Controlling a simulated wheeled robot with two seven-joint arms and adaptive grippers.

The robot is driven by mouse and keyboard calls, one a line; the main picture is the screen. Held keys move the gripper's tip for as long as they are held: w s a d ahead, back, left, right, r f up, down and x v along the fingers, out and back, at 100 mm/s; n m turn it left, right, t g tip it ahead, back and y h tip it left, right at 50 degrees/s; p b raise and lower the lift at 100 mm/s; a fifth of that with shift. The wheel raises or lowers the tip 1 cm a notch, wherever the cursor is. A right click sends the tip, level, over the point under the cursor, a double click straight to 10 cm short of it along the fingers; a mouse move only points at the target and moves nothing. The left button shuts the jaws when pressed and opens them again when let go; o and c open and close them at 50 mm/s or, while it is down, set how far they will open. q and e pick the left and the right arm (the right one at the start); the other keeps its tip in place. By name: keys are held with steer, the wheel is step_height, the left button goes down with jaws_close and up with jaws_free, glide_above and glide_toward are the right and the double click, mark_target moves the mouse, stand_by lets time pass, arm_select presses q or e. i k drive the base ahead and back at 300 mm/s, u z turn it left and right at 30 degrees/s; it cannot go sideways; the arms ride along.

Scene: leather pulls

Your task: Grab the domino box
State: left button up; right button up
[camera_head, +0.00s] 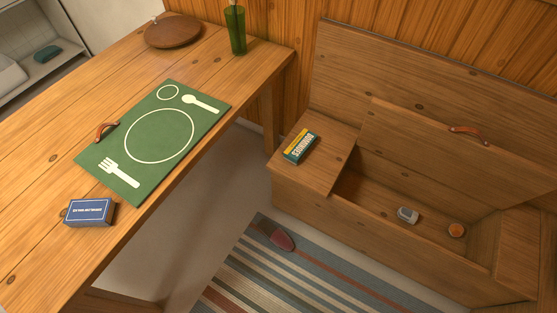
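The domino box (300,146) is a small dark green box with a yellow band and white lettering. It lies flat on the closed left part of the wooden bench seat (318,174), beside the bench's open compartment. Neither of my grippers shows in the head view, and nothing touches the box.
The table (50,130) at left holds a green placemat (187,118), blue box (90,212), wooden plate (172,31) and green glass (236,32).

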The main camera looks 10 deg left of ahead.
mark_target(295, 152)
steer(key=u, duration=0.4)
steer(key=k, duration=0.85)
steer(key=z, duration=0.55)
steer(key=i, duration=1.25)
steer(key=u, duration=0.2)
